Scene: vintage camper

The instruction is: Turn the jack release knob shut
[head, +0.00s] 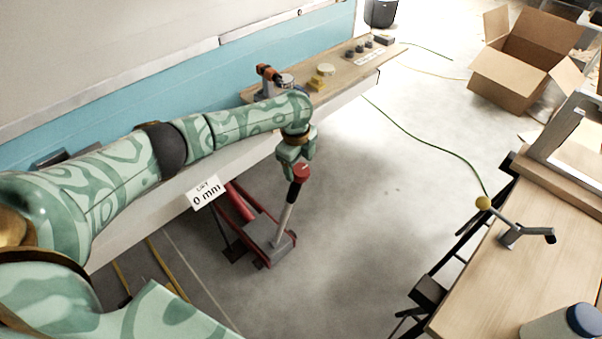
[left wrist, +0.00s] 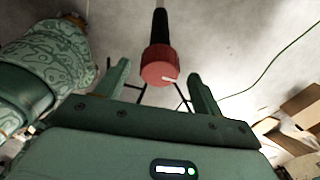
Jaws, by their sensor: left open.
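The red release knob (head: 302,170) sits on top of the jack's handle, a grey rod with a black grip (head: 294,191). My left gripper (head: 296,163) is right above the knob in the head view. In the left wrist view the round red knob (left wrist: 159,67), with a white mark on its face, shows between the two open fingers (left wrist: 160,85), with space on both sides. The red jack (head: 258,232) stands on the floor below. My right gripper is not in view.
A wooden shelf (head: 350,70) along the blue camper wall holds an orange-and-black tool (head: 268,73) and a yellow item (head: 322,75). A wooden workbench (head: 500,265) stands at right. An open cardboard box (head: 528,55) is at the back right. The floor between is mostly clear, with a green cable (head: 428,145).

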